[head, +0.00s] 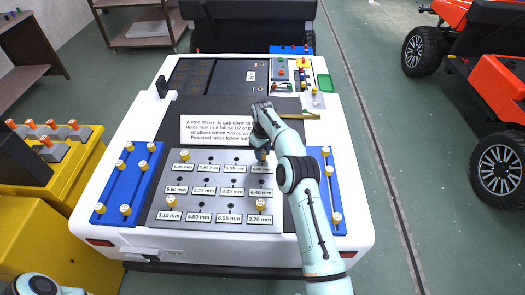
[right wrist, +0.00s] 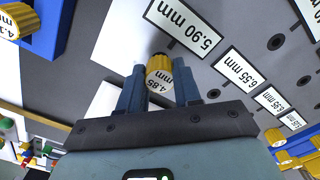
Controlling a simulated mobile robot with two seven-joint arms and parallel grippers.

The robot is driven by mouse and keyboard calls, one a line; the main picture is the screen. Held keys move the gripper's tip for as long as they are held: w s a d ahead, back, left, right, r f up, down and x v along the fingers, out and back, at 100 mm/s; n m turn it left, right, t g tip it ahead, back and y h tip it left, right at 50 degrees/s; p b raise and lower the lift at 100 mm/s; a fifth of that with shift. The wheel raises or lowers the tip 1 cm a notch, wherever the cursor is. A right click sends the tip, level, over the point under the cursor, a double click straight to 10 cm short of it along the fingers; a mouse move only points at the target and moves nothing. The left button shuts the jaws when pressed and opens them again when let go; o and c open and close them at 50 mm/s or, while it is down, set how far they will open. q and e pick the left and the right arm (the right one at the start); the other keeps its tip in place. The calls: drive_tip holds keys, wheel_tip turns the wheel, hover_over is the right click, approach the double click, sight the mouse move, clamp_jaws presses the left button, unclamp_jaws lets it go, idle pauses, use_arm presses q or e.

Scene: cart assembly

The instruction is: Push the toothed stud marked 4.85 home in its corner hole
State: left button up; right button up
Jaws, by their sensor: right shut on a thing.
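The toothed stud marked 4.85 (right wrist: 159,74) is a yellow-gold cylinder, label facing the camera, between the two fingers of my right gripper (right wrist: 160,80). The right gripper is shut on it. In the head view the right gripper (head: 262,150) is over the far right corner of the grey plate (head: 215,185), near the label that reads 5.90 in the wrist view (right wrist: 183,27). The corner hole is hidden behind the stud and fingers, so I cannot tell how deep the stud sits. My left gripper is not in view.
Gold studs stand at the plate's far left (head: 184,155), near left (head: 172,200) and near right (head: 260,205) corners. Blue trays with several studs flank the plate, left (head: 127,185) and right (head: 327,190). A white sign (head: 215,130) lies behind the plate.

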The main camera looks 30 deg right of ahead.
drive_tip(key=shift+f, duration=0.9)
drive_tip(key=o, duration=1.1)
